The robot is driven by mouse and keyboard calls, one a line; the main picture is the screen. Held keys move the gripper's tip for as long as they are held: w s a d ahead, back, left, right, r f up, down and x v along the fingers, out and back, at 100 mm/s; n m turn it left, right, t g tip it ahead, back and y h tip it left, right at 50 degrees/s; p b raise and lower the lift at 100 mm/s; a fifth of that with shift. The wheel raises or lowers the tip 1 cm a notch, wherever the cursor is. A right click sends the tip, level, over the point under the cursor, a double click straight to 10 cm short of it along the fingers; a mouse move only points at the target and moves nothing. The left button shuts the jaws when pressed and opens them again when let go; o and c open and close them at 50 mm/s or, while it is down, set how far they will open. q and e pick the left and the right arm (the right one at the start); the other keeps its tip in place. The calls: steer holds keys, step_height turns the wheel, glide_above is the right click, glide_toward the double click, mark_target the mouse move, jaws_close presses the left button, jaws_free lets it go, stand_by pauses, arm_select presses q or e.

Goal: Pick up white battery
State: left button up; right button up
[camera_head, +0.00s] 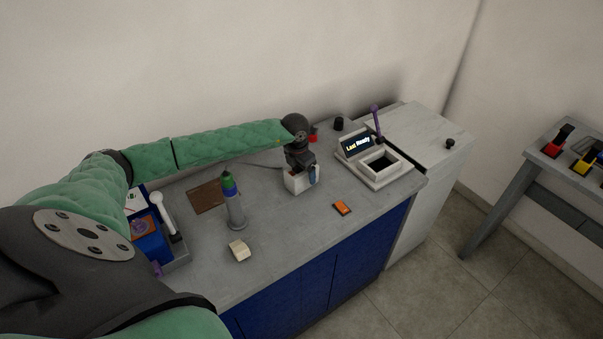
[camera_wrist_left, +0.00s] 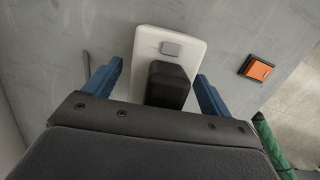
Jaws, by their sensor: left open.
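A white block with a black raised part and a small grey button, which looks like the white battery (camera_wrist_left: 145,45), is under my left gripper in the wrist view. It shows as a white box on the grey counter in the head view (camera_head: 296,184). My left gripper (camera_head: 302,172) is pointed down over it. In the wrist view its blue fingers (camera_wrist_left: 160,82) are open, one on each side of the black part. Whether they touch the block cannot be told. My right gripper is not in view.
On the counter are an orange-topped piece (camera_head: 342,208), a cream block (camera_head: 238,250), a green-topped grey bottle (camera_head: 234,205), a brown mat (camera_head: 206,197) and a blue box (camera_head: 152,245). A white device with a lit display (camera_head: 357,143) stands right. A side table (camera_head: 568,150) is far right.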

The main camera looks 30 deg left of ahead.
arm_select(q)
steer(key=c, duration=1.7)
jaws_close()
steer(key=shift+r, duration=0.15)
